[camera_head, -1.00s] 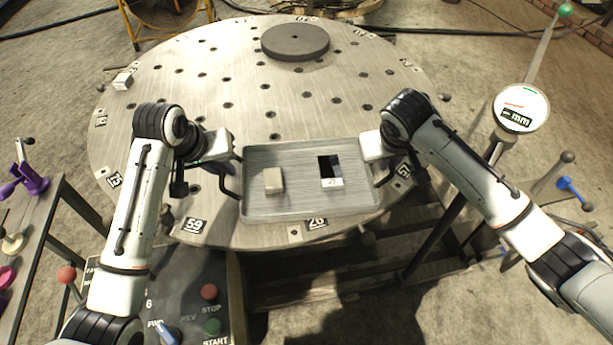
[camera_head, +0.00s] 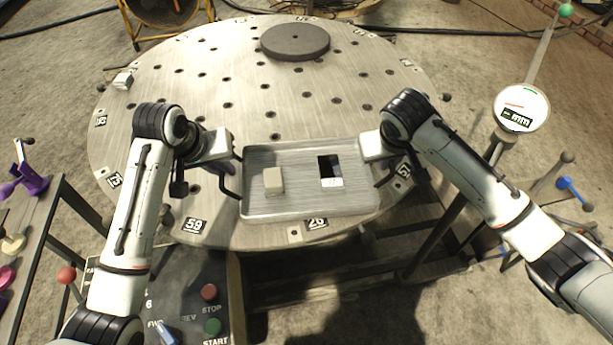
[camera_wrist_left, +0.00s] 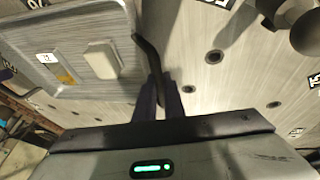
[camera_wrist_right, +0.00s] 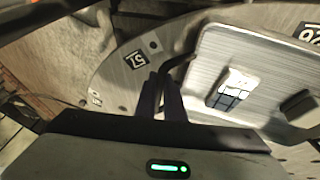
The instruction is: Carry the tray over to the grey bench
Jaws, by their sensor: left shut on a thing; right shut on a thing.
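The tray (camera_head: 308,203) is a grey metal rectangle with a raised rim and a dark handle at each short end. It is at the near edge of the round metal table; I cannot tell whether it touches the top. A beige block (camera_head: 273,181) and a black-and-white piece (camera_head: 331,171) lie in it. My left gripper (camera_head: 232,170) is shut on the left handle, which also shows in the left wrist view (camera_wrist_left: 148,55). My right gripper (camera_head: 384,160) is shut on the right handle, which shows in the right wrist view (camera_wrist_right: 176,68). No grey bench is clearly identifiable.
The round table (camera_head: 240,80) has many holes and number labels, with a dark disc (camera_head: 295,41) at its back. A control box with buttons (camera_head: 209,292) stands front left. A side stand with purple clamps (camera_head: 28,185) is at left. A dial gauge (camera_head: 521,108) stands at right.

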